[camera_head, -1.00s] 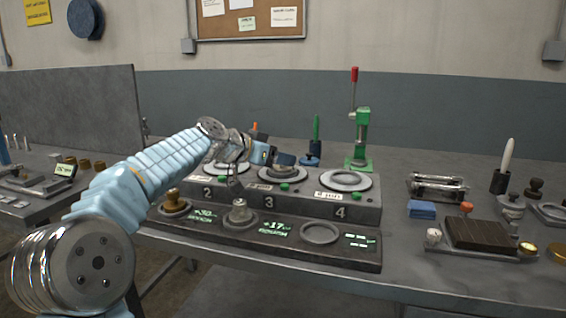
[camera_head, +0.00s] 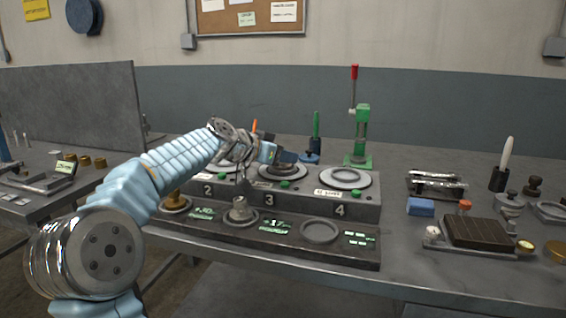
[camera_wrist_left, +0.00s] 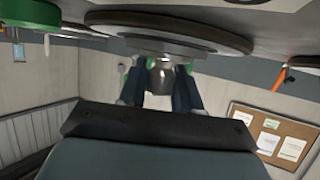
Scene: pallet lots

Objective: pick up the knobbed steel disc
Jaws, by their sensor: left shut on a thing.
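The knobbed steel disc (camera_head: 283,170) is at the plate of station 3, mostly behind and under my left gripper. My left gripper (camera_head: 287,157) reaches in nearly level from the left and is shut on its knob. In the left wrist view, which is upside down, the steel knob (camera_wrist_left: 162,78) sits between the dark blue fingers of my left gripper (camera_wrist_left: 160,92). The broad disc shows above the knob there. I cannot tell whether the disc rests on the plate or is slightly clear. My right gripper is not in view.
A second steel-knobbed piece (camera_head: 239,212) and a brass-knobbed piece (camera_head: 175,203) stand in the front rack. Station 4's plate (camera_head: 343,179) and a round recess (camera_head: 320,232) are empty. A green press (camera_head: 361,135) and a green-handled tool (camera_head: 316,130) stand behind.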

